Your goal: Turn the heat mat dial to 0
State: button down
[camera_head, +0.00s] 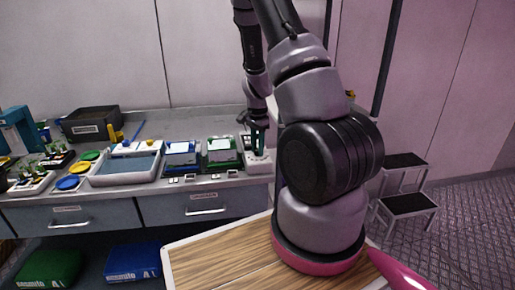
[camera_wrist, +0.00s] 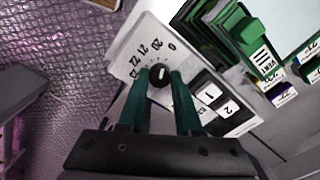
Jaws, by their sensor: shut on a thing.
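The heat mat dial (camera_wrist: 160,75) is a small black round knob with a pale mark, on a light control panel (camera_wrist: 126,62). Numbers, including a 0 and some in the twenties, curve around its far and left sides; the knob's exact setting is hard to read. My gripper (camera_wrist: 161,79) has its two dark green fingers on either side of the knob, shut on it. In the head view my gripper (camera_head: 259,145) reaches down onto the white control box (camera_head: 259,164) at the right end of the bench; the dial is hidden there.
Switches marked 1 (camera_wrist: 210,94) and 2 (camera_wrist: 228,109) sit right of the dial. A green tray (camera_head: 222,163) and a blue tray (camera_head: 183,162) stand left of the box, then a white basin (camera_head: 99,179). A step stool (camera_head: 409,205) stands on the floor at right.

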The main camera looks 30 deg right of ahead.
aim_at(257, 150)
jog(key=shift+m, duration=1)
jog(key=c, duration=0.6)
grip_release()
notch_tip(257, 150, up, 11)
